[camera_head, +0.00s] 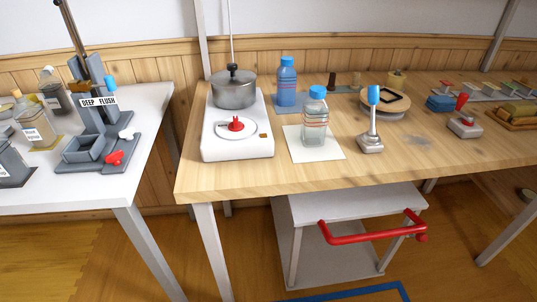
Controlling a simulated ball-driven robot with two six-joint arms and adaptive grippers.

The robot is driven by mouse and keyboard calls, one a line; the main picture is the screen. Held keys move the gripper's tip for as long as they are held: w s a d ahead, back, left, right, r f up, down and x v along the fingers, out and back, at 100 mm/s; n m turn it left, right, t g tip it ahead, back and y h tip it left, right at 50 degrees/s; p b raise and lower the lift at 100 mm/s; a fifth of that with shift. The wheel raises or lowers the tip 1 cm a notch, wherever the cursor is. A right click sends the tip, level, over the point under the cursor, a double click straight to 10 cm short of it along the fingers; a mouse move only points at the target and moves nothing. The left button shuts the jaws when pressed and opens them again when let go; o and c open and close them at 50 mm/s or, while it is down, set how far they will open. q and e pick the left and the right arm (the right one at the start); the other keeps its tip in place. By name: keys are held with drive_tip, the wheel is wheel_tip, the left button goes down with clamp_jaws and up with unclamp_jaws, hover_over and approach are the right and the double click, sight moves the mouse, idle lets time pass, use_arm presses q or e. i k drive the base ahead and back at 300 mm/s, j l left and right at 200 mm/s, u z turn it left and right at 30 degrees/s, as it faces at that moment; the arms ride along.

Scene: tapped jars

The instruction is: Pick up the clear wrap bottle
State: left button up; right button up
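A clear bottle (314,128) with a blue cap and thin reddish bands around its body stands upright on a white sheet (330,153), near the front of the wooden table. A blue bottle (287,83) with a blue cap and pale bands stands upright just behind it and to its left. The two bottles look apart. Neither of my grippers shows in the head view.
A white hotplate (238,150) with a metal pot (234,90) stands left of the bottle. A blue-topped lever (372,120) stands close on its right. Farther right are a round wooden-topped stand (386,103) and a red-handled lever (464,120). A red-handled cart (350,205) is below.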

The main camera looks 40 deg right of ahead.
sight(315, 110)
drive_tip(key=z, duration=0.85)
